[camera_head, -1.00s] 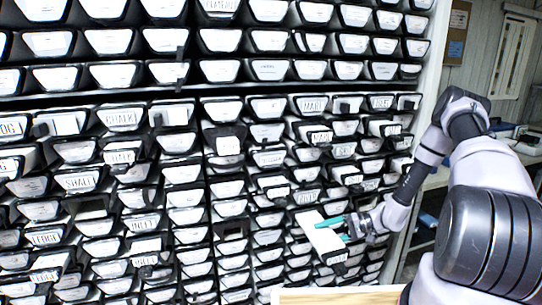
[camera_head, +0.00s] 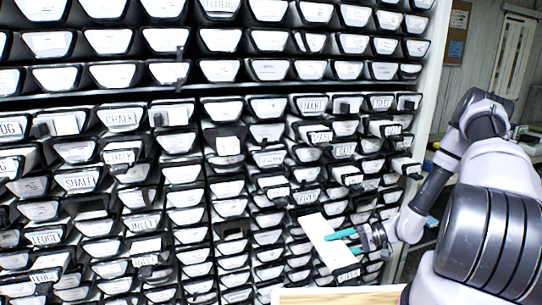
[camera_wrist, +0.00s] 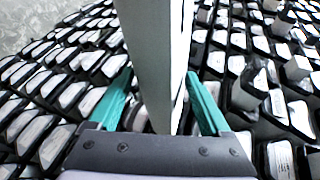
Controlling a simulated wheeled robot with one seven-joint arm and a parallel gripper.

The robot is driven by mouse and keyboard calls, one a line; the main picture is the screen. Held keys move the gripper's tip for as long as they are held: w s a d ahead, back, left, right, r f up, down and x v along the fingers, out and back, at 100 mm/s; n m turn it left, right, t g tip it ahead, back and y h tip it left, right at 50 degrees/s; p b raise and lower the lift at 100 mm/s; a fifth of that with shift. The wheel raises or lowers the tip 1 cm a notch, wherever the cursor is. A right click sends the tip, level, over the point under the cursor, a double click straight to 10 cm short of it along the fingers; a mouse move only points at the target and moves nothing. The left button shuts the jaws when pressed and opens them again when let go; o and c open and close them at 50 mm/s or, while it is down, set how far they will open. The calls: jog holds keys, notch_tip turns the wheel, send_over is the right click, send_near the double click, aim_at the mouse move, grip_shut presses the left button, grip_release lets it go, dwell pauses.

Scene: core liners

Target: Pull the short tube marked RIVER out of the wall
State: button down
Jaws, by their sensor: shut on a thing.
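A long pale tube (camera_head: 318,235) sticks out of the wall of tubes, towards the lower right in the head view. Small dark lettering shows at its outer end, too small to read with certainty. My gripper (camera_head: 341,243) has its teal fingers shut on this tube, one on either side. In the wrist view the tube (camera_wrist: 153,60) runs up between the two fingers and hides part of the wall behind it. I cannot tell whether its inner end is still inside its slot.
The wall holds rows of black-rimmed tube ends (camera_head: 86,182), many with word labels. Several neighbouring ends stick out as short blocks (camera_head: 278,191). A pale wooden edge (camera_head: 335,296) lies at the bottom of the head view. A bench with things on it stands at the right.

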aim_at(346, 257)
jog(key=shift+s+d, duration=0.3)
jog(key=shift+s, duration=0.65)
jog(key=shift+s+d, duration=0.25)
jog(key=shift+s, duration=0.7)
jog(key=shift+s+d, duration=0.3)
jog(key=shift+s, duration=0.65)
jog(key=shift+r, duration=0.1)
